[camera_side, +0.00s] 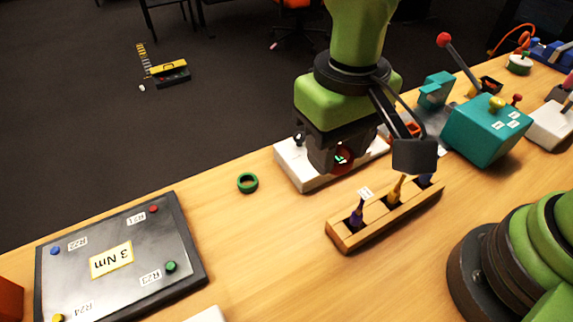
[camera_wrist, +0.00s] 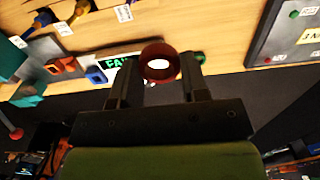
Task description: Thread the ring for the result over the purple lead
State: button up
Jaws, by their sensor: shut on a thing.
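My gripper (camera_wrist: 158,75) is shut on a red ring (camera_wrist: 160,62), which sits between its fingertips with its hole showing in the wrist view. In the side view the red ring (camera_side: 343,158) shows at the fingers, above the white panel. A dark purple lead (camera_side: 356,217) stands in the left end of a wooden rack (camera_side: 345,241), with a white tag beside its top. A yellow lead (camera_side: 395,191) stands in the middle and a blue-purple one (camera_side: 425,181) at the right end, partly hidden by my arm. The ring is apart from the leads.
A white panel (camera_side: 289,163) lies under my gripper; its green display (camera_wrist: 118,62) shows letters starting "FA", the rest hidden. A green ring (camera_side: 247,183) lies on the table. Orange (camera_wrist: 62,66) and blue (camera_wrist: 96,76) pieces lie beside the panel. A teal box (camera_side: 478,137) stands right.

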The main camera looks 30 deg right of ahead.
jog(key=s+d, duration=0.1)
jog(key=s+d+r, duration=0.1)
jog(key=s+d, duration=0.1)
jog(key=shift+d+r, duration=0.15)
jog(key=shift+r, duration=0.15)
jog(key=shift+d+f, duration=0.1)
send_over(356, 212)
jog(key=shift+w+d+f, duration=0.1)
jog(key=shift+f, duration=1.3)
jog(key=shift+d+f, duration=0.1)
jog(key=shift+f, duration=1.3)
jog(key=shift+f, duration=3.65)
jog(key=o, duration=1.4)
jog(key=shift+c, duration=0.2)
jog(key=shift+r, duration=0.1)
jog(key=shift+r, duration=5.95)
